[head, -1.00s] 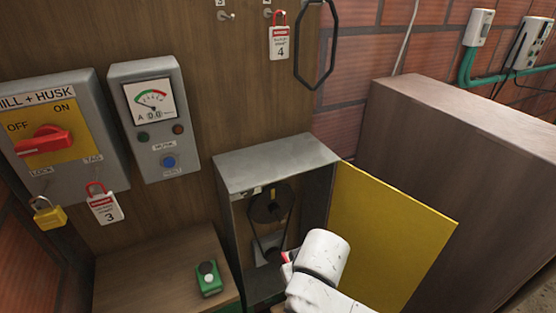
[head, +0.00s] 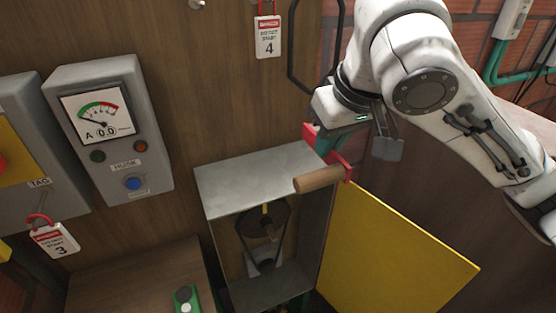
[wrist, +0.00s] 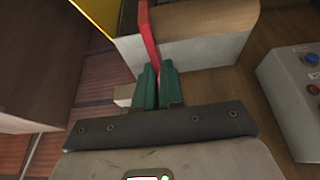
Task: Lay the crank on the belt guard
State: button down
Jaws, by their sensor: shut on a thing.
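My gripper (head: 324,142) is shut on the crank, a red bar (head: 347,167) with a tan wooden handle (head: 318,179). The handle points left in the head view, in front of the upper right part of the belt guard's grey top (head: 250,178). In the wrist view the red bar (wrist: 148,32) runs up from between the green fingers (wrist: 157,88), and the handle (wrist: 205,16) lies to its right. The guard's pale top (wrist: 190,52) shows behind. I cannot tell whether the crank touches it. The guard's yellow door (head: 395,255) stands open, showing a pulley (head: 262,222) and belt inside.
A meter box (head: 110,125) and a tag marked 3 (head: 55,239) are at left. A tag marked 4 (head: 268,36) and a black loop (head: 292,65) hang above the guard. A green device (head: 187,298) lies on a wooden ledge (head: 120,280) at lower left.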

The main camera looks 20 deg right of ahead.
jog(key=w+f, duration=0.3)
jog(key=w, duration=0.1)
jog(key=w+a+f, duration=0.1)
jog(key=w+f, duration=0.1)
jog(key=w, duration=0.2)
jog(key=w+f, duration=0.3)
jog(key=w, duration=0.1)
jog(key=shift+w+a+f, duration=0.4)
jog(key=shift+w+f, duration=0.1)
jog(key=shift+f, duration=0.05)
jog(key=shift+s+b+x, duration=0.2)
jog(key=shift+b+x, duration=0.7)
jog(key=shift+s+b+x, duration=0.2)
jog(key=shift+b+x, duration=0.65)
jog(key=shift+x, duration=0.05)
jog(key=shift+f, duration=0.3)
jog(key=shift+f, duration=0.15)
jog(key=c, duration=1.2)
grip_release()
jog(key=shift+c, duration=0.2)
